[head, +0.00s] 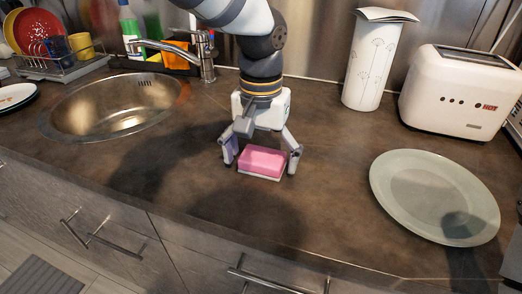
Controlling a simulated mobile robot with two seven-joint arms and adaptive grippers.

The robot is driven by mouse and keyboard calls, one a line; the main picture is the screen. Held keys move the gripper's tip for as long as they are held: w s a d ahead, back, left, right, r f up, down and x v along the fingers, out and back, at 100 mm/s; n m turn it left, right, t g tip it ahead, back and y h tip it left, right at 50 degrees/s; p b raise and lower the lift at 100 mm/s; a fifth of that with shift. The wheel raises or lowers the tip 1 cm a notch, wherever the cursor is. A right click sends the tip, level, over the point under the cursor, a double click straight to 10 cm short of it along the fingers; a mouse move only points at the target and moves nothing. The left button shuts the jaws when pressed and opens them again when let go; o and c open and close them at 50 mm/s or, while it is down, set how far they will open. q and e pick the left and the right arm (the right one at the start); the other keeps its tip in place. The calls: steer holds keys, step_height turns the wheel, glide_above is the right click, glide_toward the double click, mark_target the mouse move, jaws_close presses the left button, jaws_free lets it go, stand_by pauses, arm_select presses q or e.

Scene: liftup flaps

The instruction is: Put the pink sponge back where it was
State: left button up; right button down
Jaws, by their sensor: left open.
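The pink sponge (263,162), with a pale underside, lies flat on the brown countertop (330,200) near the middle of the head view. My left gripper (262,165) points down over it with its fingers spread, one on each side of the sponge. I cannot tell whether the fingers touch it. My right gripper is not clearly in view; only a small dark part shows at the right edge.
A round sink (118,105) with a faucet (205,60) is at the left. Behind it stand a dish rack (62,66), a green bottle (130,30) and an orange item (174,53). A plate (430,190), a white canister (374,65) and a toaster (460,95) are at the right.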

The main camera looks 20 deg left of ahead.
mark_target(261, 159)
arm_select(q)
step_height(261, 159, up, 12)
steer(key=shift+r, duration=0.1)
